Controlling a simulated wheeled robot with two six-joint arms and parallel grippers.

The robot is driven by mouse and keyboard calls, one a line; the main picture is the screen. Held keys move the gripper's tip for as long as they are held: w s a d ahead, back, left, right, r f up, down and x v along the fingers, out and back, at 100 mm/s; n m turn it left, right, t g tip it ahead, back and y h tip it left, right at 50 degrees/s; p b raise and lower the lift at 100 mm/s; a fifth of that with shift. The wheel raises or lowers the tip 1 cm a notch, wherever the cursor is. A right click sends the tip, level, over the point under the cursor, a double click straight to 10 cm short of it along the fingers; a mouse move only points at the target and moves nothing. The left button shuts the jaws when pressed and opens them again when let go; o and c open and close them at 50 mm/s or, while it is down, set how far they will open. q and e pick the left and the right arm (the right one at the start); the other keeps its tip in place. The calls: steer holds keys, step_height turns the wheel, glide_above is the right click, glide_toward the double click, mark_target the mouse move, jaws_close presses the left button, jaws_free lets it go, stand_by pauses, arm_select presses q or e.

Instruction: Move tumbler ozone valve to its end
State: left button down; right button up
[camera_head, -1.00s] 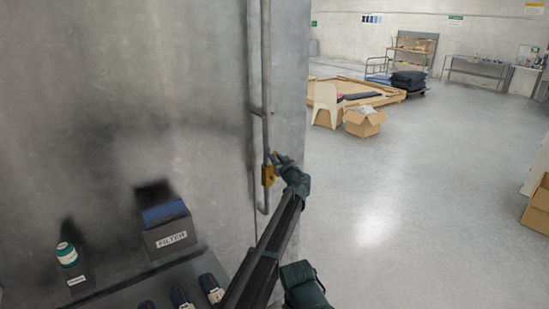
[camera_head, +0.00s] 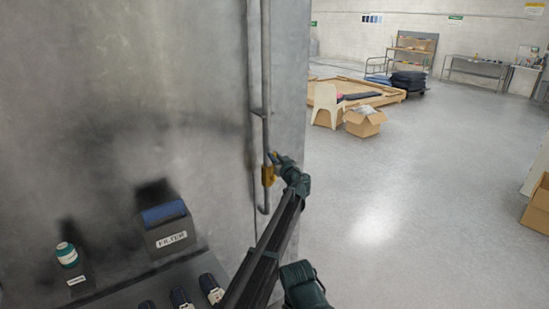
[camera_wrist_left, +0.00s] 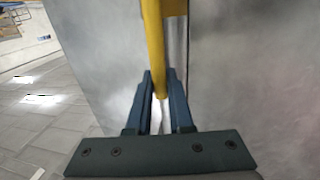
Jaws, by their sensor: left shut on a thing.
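The ozone valve (camera_head: 268,176) is a small yellow part on a grey vertical pipe (camera_head: 266,120) that runs down the metal wall. My left gripper (camera_head: 274,158) is at the valve, at the end of my dark arm. In the left wrist view the yellow valve handle (camera_wrist_left: 153,45) comes down from the top, and its lower end is between the two blue-grey fingers of my left gripper (camera_wrist_left: 159,95). The fingers are shut on it. My right gripper is not in view.
A box labelled FILTER (camera_head: 167,228), a small teal-and-white canister (camera_head: 67,255) and several dark knobs (camera_head: 212,288) are at the lower left.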

arm_select(q)
steer(key=shift+s, duration=0.1)
steer(key=s+a+n+b, duration=0.1)
steer(key=s+a+f+n+b, duration=0.1)
steer(key=a+n, duration=0.1)
steer(key=shift+n+t, duration=0.3)
steer(key=shift+s+a+f+n+y+b, duration=0.35)
steer(key=shift+a+n+b, duration=0.25)
steer(key=shift+n, duration=0.3)
steer(key=shift+s+a+f+n+y+b, duration=0.25)
steer(key=shift+s+a+n+b, duration=0.2)
steer(key=shift+n+b, duration=0.35)
steer(key=c, duration=0.8)
jaws_free()
steer(key=shift+s, duration=0.15)
